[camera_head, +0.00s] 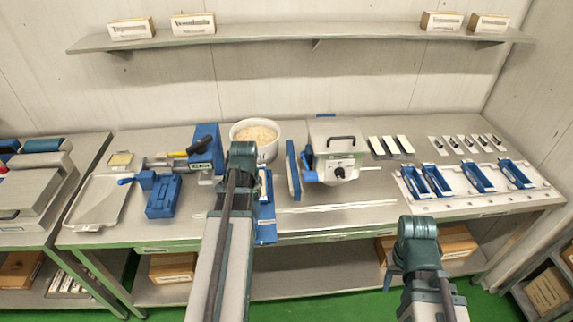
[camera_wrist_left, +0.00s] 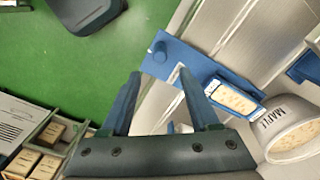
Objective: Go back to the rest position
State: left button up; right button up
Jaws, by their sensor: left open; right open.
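My left gripper shows in the left wrist view (camera_wrist_left: 163,92) with its two blue fingers apart and nothing between them. In the head view my left forearm hides it. Beyond its fingers lies a blue holder (camera_wrist_left: 185,62) with a pale nut-topped block (camera_wrist_left: 233,98) in it. My right gripper (camera_head: 393,282) hangs low in front of the bench, mostly hidden by its wrist; I see nothing held in it.
A white pot of nuts (camera_head: 254,138) stands left of the kettle. A blue clamp (camera_head: 163,195) and a metal tray (camera_head: 97,203) lie further left. Several blue moulds (camera_head: 478,177) sit on a white board at right.

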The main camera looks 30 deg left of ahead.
pick_arm(q)
jog(key=s+d+f+b, duration=0.1)
jog(key=d+f+b, duration=0.2)
jog(key=d, duration=0.8)
jog(key=s+d+f+b, duration=0.1)
jog(key=d+f+b, duration=0.1)
jog(key=d, duration=1)
jog(key=s+d+f+y+b, duration=0.1)
jog(key=s+d+f+b, duration=0.1)
jog(key=d, duration=0.9)
jog(key=shift+d+f+n+b, duration=0.2)
jog(key=shift+f+n+b, duration=0.1)
jog(key=shift+f+b, duration=0.6)
